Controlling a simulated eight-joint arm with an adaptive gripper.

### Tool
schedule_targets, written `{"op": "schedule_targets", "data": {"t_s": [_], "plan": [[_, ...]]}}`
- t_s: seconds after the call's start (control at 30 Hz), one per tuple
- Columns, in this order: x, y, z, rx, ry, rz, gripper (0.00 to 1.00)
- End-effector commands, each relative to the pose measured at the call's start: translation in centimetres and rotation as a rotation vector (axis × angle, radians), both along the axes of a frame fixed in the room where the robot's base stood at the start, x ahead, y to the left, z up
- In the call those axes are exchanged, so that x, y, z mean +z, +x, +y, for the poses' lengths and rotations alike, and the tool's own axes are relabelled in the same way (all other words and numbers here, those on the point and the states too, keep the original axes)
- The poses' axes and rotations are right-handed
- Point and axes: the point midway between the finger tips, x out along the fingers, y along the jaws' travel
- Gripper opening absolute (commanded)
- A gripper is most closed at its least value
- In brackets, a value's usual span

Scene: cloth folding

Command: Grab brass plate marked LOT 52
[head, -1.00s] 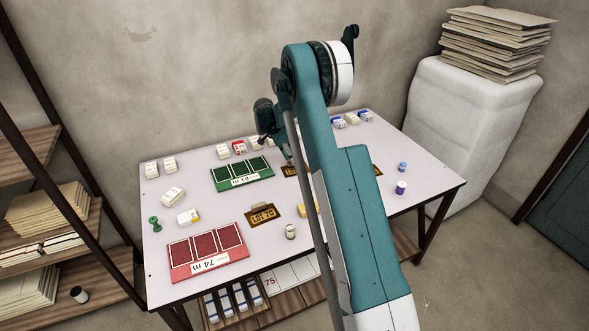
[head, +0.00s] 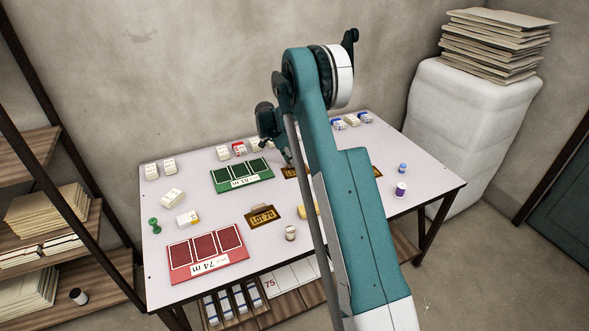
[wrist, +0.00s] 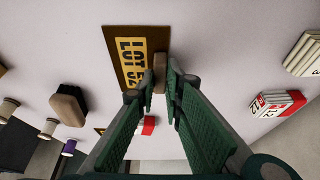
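I see no firm contact. In the head view, a brass plate (head: 289,172) shows beside my arm, partly hidden, and my fingertips are hidden there. Another brass plate (head: 260,217) lies nearer, its marking hard to read.
A green card board (head: 242,175) and a red card board (head: 208,252) lie on the table (head: 170,218). A purple spool (head: 401,189) stands at the right.

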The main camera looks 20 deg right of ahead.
Motion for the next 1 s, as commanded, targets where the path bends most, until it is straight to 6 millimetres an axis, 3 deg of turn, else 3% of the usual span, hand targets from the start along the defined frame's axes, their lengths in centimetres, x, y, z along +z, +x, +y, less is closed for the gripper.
{"op": "schedule_targets", "data": {"t_s": [0.47, 1.0], "plan": [[1.0, 0.0, 0.0, 0.000, 0.000, 0.000, 0.00], [8.4, 0.0, 0.0, 0.000, 0.000, 0.000, 0.00]]}}
